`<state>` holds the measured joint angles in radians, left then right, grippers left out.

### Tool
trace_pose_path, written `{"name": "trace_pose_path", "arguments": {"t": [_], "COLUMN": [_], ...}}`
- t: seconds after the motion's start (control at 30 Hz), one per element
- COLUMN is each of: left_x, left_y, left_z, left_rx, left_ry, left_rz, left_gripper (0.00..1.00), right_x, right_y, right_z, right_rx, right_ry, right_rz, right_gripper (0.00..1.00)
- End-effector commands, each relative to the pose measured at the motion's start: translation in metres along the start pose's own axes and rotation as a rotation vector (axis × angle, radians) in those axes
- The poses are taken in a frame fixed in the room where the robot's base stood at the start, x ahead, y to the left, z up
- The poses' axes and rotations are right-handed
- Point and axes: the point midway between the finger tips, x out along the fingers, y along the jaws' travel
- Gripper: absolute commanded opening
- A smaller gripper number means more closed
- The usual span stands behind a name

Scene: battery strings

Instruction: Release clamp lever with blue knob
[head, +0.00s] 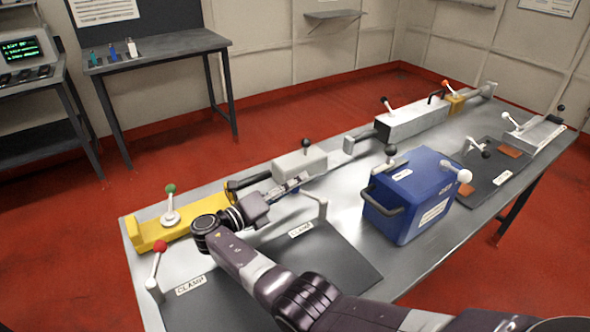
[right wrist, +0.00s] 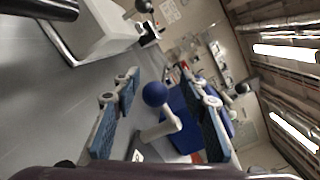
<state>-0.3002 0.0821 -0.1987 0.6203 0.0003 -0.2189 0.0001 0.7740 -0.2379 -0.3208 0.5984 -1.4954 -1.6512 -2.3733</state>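The clamp lever (head: 322,208) is a pale grey post with a bent arm, standing by a CLAMP label on the dark mat. Its blue knob (right wrist: 155,93) shows clearly in the right wrist view, with the pale lever arm (right wrist: 160,130) below it. In the head view the knob is mostly hidden by my gripper. My right gripper (head: 300,181) reaches over the table beside the lever. In the right wrist view its two blue-padded fingers (right wrist: 160,80) are spread apart, with the knob between them in the picture; contact is not visible. My left gripper is not in view.
A red-knobbed lever (head: 158,265) stands on the mat's near left corner. A yellow block (head: 150,233) with a green-knobbed lever lies at the left. A grey block (head: 300,164) with a black knob stands behind my gripper. A blue box (head: 410,195) stands to the right.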

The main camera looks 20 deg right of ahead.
Motion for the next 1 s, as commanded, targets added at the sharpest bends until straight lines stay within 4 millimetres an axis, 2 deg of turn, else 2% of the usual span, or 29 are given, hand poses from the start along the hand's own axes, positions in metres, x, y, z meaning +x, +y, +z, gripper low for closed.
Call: {"name": "trace_pose_path", "arguments": {"t": [0.53,0.7,1.0], "left_x": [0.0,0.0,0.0], "left_y": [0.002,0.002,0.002], "left_z": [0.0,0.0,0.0], "left_rx": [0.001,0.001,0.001], "left_ry": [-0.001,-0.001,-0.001], "left_rz": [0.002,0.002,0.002], "left_gripper": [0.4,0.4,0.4], "right_x": [0.002,0.002,0.002], "right_y": [-0.069,-0.076,-0.077], "right_z": [0.047,0.052,0.052], "right_rx": [0.005,0.002,0.002], "right_ry": [0.0,0.0,0.0], "right_rz": [-0.002,-0.002,-0.001], "right_gripper": [0.4,0.4,0.4]}}
